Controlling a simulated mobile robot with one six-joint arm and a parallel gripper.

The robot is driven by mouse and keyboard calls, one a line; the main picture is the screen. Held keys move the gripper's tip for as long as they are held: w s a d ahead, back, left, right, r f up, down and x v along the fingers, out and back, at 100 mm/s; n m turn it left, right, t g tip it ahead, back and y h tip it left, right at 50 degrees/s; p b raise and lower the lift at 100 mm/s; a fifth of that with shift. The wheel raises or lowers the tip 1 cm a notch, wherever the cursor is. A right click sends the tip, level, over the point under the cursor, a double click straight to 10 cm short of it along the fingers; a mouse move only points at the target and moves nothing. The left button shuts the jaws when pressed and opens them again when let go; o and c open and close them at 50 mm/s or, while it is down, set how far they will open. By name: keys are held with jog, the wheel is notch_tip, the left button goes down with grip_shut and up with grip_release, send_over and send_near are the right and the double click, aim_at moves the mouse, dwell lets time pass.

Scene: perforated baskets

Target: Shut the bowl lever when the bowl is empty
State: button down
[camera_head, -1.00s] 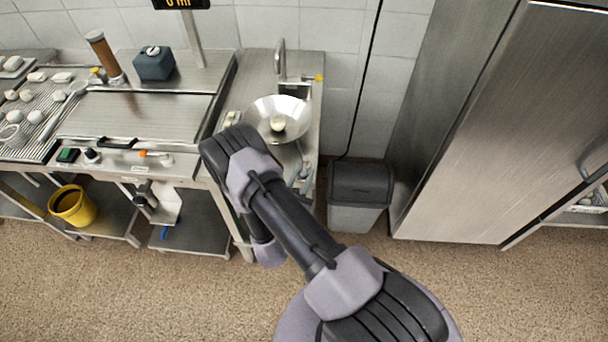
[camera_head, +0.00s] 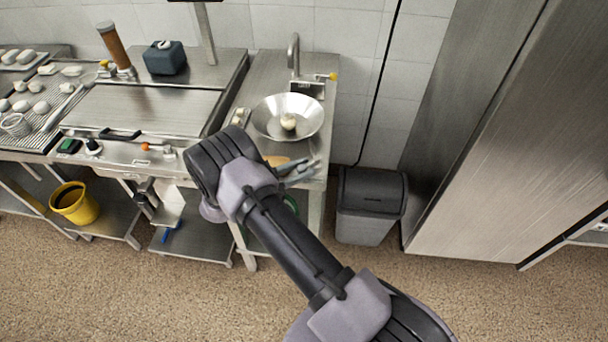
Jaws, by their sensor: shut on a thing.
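A wide metal bowl (camera_head: 262,121) stands on the steel counter, and a pale round item (camera_head: 289,121) lies inside it, so the bowl is not empty. A lever with a yellow knob (camera_head: 333,76) sticks out to the right by the tap behind the bowl; it may be the bowl lever. My gripper (camera_head: 300,172) is in front of and below the bowl, near the counter's front edge, apart from the lever. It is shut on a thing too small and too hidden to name. A tan item (camera_head: 275,160) shows beside it, partly hidden by my arm.
A grey bin (camera_head: 370,203) stands right of the counter, beside a tall steel cabinet (camera_head: 490,130). A flat steel cooking surface (camera_head: 140,110) lies to the left, with a dark blue container (camera_head: 165,58) behind it. A yellow bucket (camera_head: 75,203) sits on the lower shelf.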

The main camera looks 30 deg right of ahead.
jog(key=shift+w+m+g, duration=0.15)
jog(key=shift+m+g, duration=0.15)
jog(key=shift+g, duration=0.2)
jog(key=c, duration=1.2)
grip_release()
jog(key=shift+o, duration=0.2)
